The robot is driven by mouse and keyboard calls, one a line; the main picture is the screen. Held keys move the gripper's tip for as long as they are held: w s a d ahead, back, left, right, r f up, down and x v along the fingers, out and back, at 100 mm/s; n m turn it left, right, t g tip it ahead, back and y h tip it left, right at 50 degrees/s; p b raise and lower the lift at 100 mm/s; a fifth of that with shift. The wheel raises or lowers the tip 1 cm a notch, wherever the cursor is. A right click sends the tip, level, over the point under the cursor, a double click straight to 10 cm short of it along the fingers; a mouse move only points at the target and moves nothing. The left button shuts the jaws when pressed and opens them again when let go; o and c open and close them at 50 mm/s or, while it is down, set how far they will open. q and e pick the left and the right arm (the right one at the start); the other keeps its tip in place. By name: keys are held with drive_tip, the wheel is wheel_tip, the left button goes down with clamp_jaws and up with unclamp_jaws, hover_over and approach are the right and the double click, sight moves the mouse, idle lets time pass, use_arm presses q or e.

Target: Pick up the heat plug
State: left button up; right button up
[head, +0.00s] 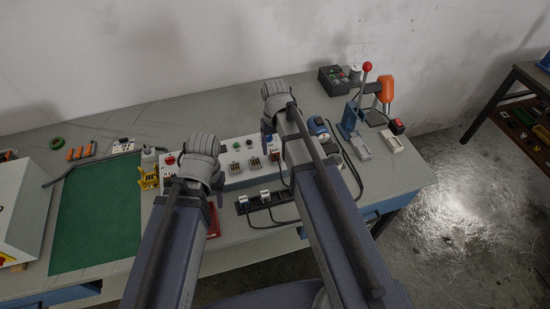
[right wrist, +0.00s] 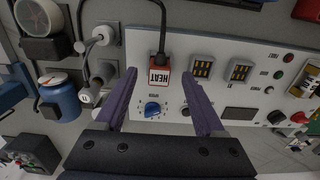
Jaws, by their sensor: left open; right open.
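The heat plug (right wrist: 158,80) is a small red and white block marked HEAT, with a black cable. In the right wrist view it sits at the white control panel (right wrist: 220,108), above a blue knob (right wrist: 153,109). My right gripper (right wrist: 160,98) is open, with one purple finger on each side of the plug in the picture. I see no contact, and the remaining gap in depth is hard to judge. In the head view my right gripper (head: 268,132) is over the panel's right part. My left gripper (head: 214,188) is open and empty near the panel's left part.
A lever press (head: 352,115) stands at the right of the bench. The green mat (head: 95,215) is clear.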

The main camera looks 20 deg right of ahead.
sight(275, 151)
use_arm(q)
wheel_tip(275, 151, down, 3)
drive_tip(key=shift+f+b, duration=0.2)
drive_tip(key=shift+b, duration=1)
use_arm(e)
wheel_tip(275, 151, down, 3)
drive_tip(key=shift+f, duration=0.15)
use_arm(q)
drive_tip(key=shift+r, duration=0.1)
use_arm(e)
clamp_jaws()
